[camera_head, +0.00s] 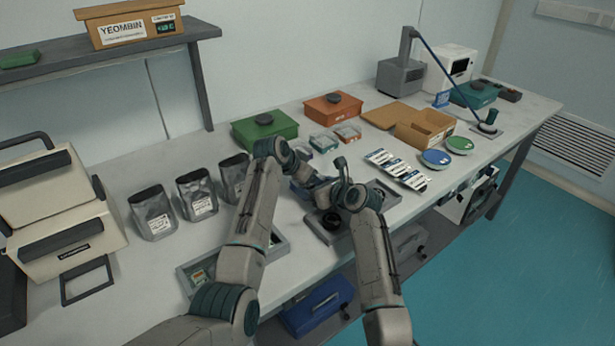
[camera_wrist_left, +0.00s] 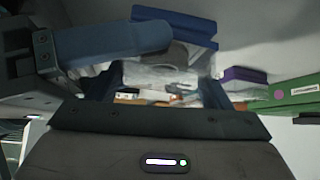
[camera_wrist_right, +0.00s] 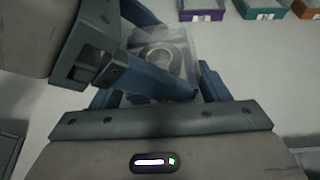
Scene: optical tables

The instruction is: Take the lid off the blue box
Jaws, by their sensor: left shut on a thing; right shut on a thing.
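The small blue box (camera_head: 299,187) is at the front middle of the table, mostly hidden by my arms. Its blue body also shows in the left wrist view (camera_wrist_left: 178,22), which looks inverted. The lid (camera_wrist_left: 165,75) is clear and lies between my left fingers; a round ring shows around it in the right wrist view (camera_wrist_right: 160,58). My left gripper (camera_head: 318,184) appears shut on the lid. My right gripper (camera_head: 334,192) is close beside it, apparently shut on the box body. Fingers hide the contacts; I cannot tell whether lid and box touch.
Small purple (camera_wrist_right: 203,10), teal (camera_wrist_right: 262,9) and orange bins stand behind. A green box (camera_head: 264,130) and an orange box (camera_head: 333,107) are farther back. Silver pouches (camera_head: 153,213) stand left. A grey tray (camera_head: 277,243) lies at the front edge.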

